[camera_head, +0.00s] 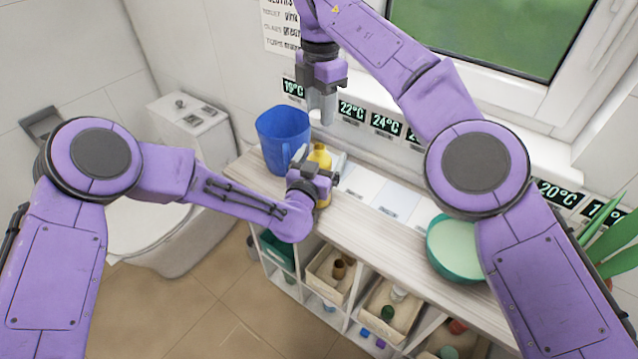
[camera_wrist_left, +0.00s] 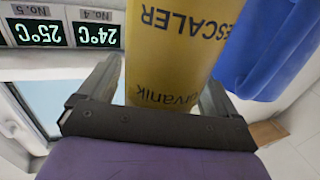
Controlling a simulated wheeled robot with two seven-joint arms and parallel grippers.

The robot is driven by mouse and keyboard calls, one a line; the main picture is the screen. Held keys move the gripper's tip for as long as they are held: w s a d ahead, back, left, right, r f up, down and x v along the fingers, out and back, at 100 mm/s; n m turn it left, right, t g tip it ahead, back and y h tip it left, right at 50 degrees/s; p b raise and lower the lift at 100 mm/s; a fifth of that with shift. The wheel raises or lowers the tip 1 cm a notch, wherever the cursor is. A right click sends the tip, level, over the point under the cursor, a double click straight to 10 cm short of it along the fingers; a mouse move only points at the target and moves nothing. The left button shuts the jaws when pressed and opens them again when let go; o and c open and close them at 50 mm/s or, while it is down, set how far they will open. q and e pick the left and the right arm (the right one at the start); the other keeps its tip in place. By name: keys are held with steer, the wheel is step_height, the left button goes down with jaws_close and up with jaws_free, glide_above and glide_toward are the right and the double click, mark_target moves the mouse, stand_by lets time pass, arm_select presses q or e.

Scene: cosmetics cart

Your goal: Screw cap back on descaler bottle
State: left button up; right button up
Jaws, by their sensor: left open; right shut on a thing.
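The yellow descaler bottle (camera_head: 320,155) stands upright on the cart top; it also shows in the left wrist view (camera_wrist_left: 165,70), its label upside down there. My left gripper (camera_head: 321,166) is open, with its fingers on either side of the bottle. In the left wrist view the left gripper (camera_wrist_left: 160,95) has the bottle between its fingers. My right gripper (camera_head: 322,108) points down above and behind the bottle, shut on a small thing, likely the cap. The fingers hide that thing, so its shape and colour cannot be told. No cap is clearly visible on the bottle.
A blue bucket (camera_head: 284,140) stands close to the left of the bottle. A green bowl (camera_head: 455,248) sits farther right on the cart top (camera_head: 385,222). Temperature displays line the wall behind. Bins with small items fill the shelves below. A toilet stands at left.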

mark_target(321, 146)
arm_select(q)
steer(key=c, duration=1.5)
arm_select(e)
steer(key=shift+w+f, duration=0.1)
steer(key=shift+f, duration=2.45)
steer(key=shift+f, duration=0.85)
steer(key=shift+f, duration=0.5)
